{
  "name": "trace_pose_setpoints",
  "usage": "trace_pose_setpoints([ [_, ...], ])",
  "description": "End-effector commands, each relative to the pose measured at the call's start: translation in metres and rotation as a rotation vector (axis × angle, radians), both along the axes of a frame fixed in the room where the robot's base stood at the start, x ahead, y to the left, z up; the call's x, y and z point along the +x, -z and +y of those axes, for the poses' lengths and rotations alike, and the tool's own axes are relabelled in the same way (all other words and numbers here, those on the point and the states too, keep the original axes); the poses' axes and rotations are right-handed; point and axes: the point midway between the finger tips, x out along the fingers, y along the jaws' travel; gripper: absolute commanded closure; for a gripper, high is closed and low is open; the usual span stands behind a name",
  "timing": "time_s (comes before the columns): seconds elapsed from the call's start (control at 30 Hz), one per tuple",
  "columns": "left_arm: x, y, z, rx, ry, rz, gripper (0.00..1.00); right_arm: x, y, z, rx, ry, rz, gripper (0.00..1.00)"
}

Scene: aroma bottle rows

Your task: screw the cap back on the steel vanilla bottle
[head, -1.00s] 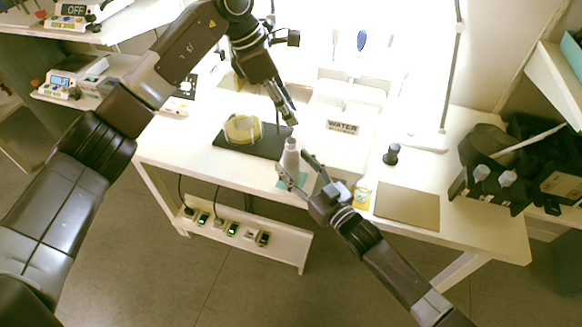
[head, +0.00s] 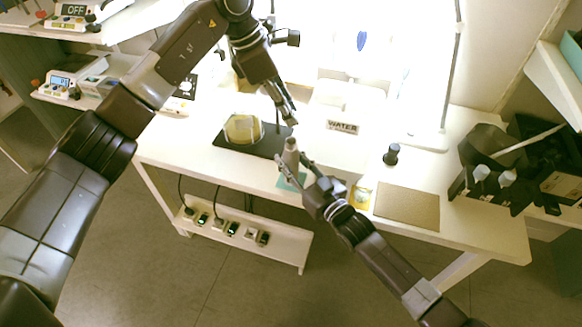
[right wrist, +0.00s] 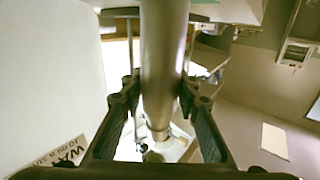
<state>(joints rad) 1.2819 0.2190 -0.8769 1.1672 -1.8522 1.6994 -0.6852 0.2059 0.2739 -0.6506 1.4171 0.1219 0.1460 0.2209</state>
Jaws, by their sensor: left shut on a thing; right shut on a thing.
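The steel bottle (head: 291,148) stands upright at the front of the white table, by a teal mat (head: 284,184). My right gripper (head: 294,166) is shut around its body from the front right. In the right wrist view the grey metal bottle (right wrist: 163,60) runs between the two fingers of my right gripper (right wrist: 160,95). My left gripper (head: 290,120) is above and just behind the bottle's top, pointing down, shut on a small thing. That thing appears to be the cap, but the fingers hide it almost wholly.
A dark mat (head: 240,142) with a yellowish round object (head: 243,128) lies left of the bottle. A WATER sign (head: 342,127) stands behind. To the right are a small dark-topped item (head: 391,155), a yellow-labelled item (head: 360,197), a tan board (head: 408,206) and a black rack (head: 490,188).

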Motion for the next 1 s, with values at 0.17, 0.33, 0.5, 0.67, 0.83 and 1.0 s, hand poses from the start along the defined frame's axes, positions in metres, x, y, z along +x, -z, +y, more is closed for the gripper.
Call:
trace_pose_setpoints([
  [0.17, 0.000, 0.000, 0.000, 0.000, 0.000, 0.000, 0.85, 0.000, 0.000, 0.000, 0.000, 0.000, 0.000, 1.00],
  [0.33, 0.000, 0.008, 0.000, 0.000, 0.000, 0.002, 0.85, 0.000, 0.000, 0.000, 0.000, 0.000, 0.000, 1.00],
  [0.5, -0.001, 0.032, 0.000, -0.001, 0.000, 0.005, 0.85, 0.000, 0.000, 0.000, 0.000, 0.000, 0.000, 1.00],
  [0.67, 0.000, 0.049, 0.000, -0.005, 0.000, 0.004, 0.85, 0.000, 0.000, 0.000, 0.000, 0.000, 0.000, 1.00],
  [0.83, 0.000, 0.049, -0.001, -0.005, 0.000, 0.003, 0.85, 0.000, 0.000, 0.000, 0.000, 0.000, 0.000, 1.00],
  [1.0, 0.000, 0.049, -0.001, -0.005, 0.000, 0.003, 0.85, 0.000, 0.000, 0.000, 0.000, 0.000, 0.000, 1.00],
])
